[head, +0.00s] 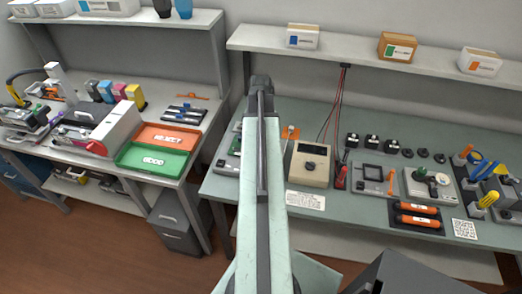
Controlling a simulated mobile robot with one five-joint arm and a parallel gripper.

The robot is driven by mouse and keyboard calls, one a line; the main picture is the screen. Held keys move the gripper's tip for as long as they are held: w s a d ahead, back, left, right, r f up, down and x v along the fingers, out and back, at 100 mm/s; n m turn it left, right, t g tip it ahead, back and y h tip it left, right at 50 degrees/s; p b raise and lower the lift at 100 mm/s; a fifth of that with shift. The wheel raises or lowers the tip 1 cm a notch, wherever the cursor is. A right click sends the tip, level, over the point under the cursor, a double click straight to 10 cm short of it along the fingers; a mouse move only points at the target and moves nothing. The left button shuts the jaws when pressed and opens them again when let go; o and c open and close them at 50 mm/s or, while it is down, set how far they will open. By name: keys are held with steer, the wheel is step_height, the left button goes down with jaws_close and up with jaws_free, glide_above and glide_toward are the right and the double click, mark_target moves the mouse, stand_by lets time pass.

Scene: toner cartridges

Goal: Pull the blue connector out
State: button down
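My arm reaches forward over the middle of the picture, and my gripper (262,82) is its small dark end, in front of the back wall and above the right bench. Its fingers are too small to tell open from shut. I cannot pick out a blue connector for certain. A blue curved piece (483,167) stands at the far right of the right bench, beside yellow and grey parts, well apart from my gripper. A green board (236,146) lies left of my arm on that bench, partly hidden by the arm.
The right bench (390,250) holds a beige meter (310,164), a grey fixture (430,184) and orange cylinders (417,214). Red and black cables (338,95) hang from the shelf (350,52). The left bench carries a green tray (153,160) and an orange tray (168,137).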

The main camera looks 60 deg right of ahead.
steer(key=shift+r+p, duration=1.95)
steer(key=shift+r, duration=0.15)
steer(key=shift+f, duration=0.1)
